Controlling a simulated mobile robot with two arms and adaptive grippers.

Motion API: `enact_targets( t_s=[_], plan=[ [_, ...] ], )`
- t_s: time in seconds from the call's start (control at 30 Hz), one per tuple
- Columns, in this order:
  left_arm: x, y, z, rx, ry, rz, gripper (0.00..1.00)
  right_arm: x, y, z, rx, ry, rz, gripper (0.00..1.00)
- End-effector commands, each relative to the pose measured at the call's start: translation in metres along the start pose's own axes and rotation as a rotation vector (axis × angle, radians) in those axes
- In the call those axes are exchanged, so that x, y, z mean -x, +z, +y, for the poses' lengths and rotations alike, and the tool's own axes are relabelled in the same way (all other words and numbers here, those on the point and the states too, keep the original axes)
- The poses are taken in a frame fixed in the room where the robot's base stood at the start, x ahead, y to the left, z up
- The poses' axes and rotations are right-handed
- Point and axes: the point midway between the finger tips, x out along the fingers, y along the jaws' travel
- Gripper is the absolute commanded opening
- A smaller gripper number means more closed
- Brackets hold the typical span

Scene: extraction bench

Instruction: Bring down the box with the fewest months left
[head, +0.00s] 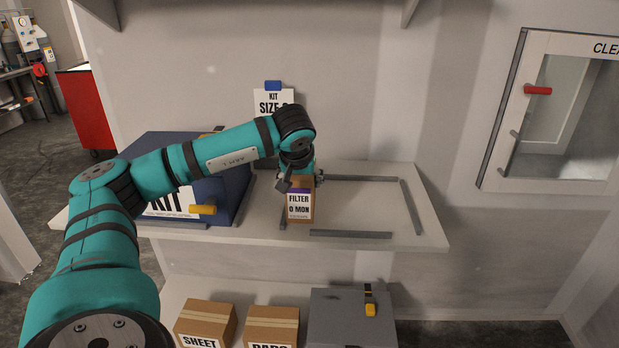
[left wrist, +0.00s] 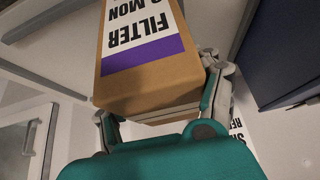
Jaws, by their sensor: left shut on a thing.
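A small brown filter box (head: 300,213) is at the upper shelf (head: 370,215), near the left end of a grey rail frame. Its white label with a purple band reads FILTER and a number of months; I cannot read the number surely. In the left wrist view the box (left wrist: 150,86) sits between the fingers, label upside down. I cannot tell whether its base touches the shelf. My right gripper is not in view. No other filter box shows.
A blue KIT case (head: 238,195) with a yellow handle stands left on the upper shelf. A KIT SIZE sign (head: 270,98) is behind. Below are brown boxes (head: 207,318) (head: 272,322) and a grey case (head: 340,318). A cabinet door (head: 505,130) is right. The framed shelf area is bare.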

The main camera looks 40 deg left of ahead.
Motion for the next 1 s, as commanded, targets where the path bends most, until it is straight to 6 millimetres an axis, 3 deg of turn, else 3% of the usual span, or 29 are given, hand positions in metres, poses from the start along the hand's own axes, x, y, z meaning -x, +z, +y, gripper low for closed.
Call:
enact_targets(
  t_s=[0.1,0.3,0.6,1.0],
  plan=[
    [-0.012,-0.020,0.017,0.001,0.001,-0.001,0.25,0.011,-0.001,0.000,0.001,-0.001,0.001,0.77],
    [-0.026,-0.034,0.028,0.000,0.001,0.000,0.25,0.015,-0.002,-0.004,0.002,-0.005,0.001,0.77],
    [-0.054,-0.016,0.028,0.000,-0.002,-0.002,0.25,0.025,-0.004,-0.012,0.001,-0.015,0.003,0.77],
    [-0.060,-0.013,0.028,0.001,0.000,0.000,0.25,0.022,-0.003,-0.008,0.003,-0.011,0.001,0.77]
  ],
)
